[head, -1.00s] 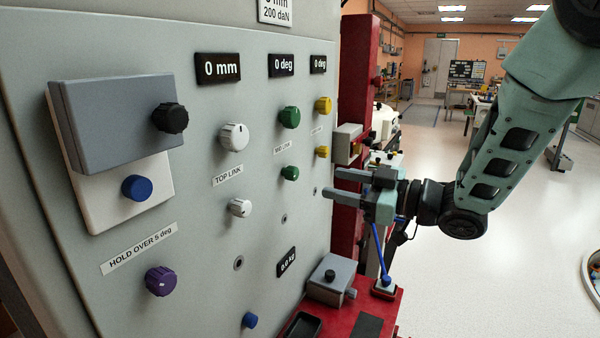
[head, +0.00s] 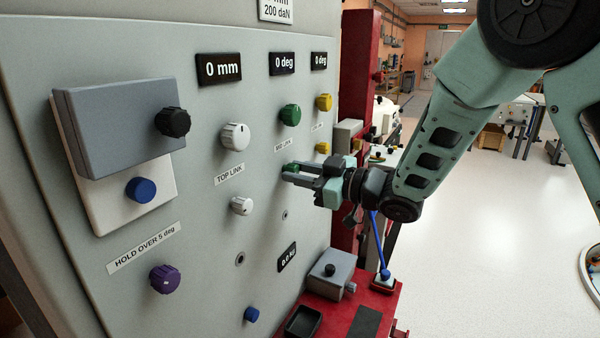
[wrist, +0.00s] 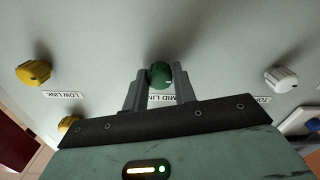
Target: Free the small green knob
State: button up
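The small green knob (head: 291,166) sits on the grey panel below the MID LINK label, mostly hidden by my fingers in the head view. It shows in the wrist view (wrist: 160,75), where the label reads upside down. My gripper (head: 287,173) is at the panel with its fingers pointing at it. In the wrist view the fingers (wrist: 159,77) stand on either side of the knob, with narrow gaps. The gripper looks open, and I cannot tell whether either finger touches. The larger green knob (head: 290,115) is above the label.
Close by are a yellow upper knob (head: 323,102), a small yellow knob (head: 322,148), a white upper knob (head: 235,136) and a small white knob (head: 241,205). A grey box (head: 331,275) stands on the red ledge below. Open floor lies to the right.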

jog(key=c, duration=0.4)
jog(key=shift+o, duration=0.2)
jog(key=m+p, duration=0.2)
jog(key=m, duration=0.2)
jog(key=shift+r, duration=0.15)
jog(key=m+p, duration=0.3)
jog(key=m, duration=0.2)
jog(key=m+p, duration=0.3)
jog(key=m, duration=0.2)
jog(key=shift+p, duration=0.35)
jog(key=shift+m+p, duration=1.1)
jog(key=shift+m, duration=0.8)
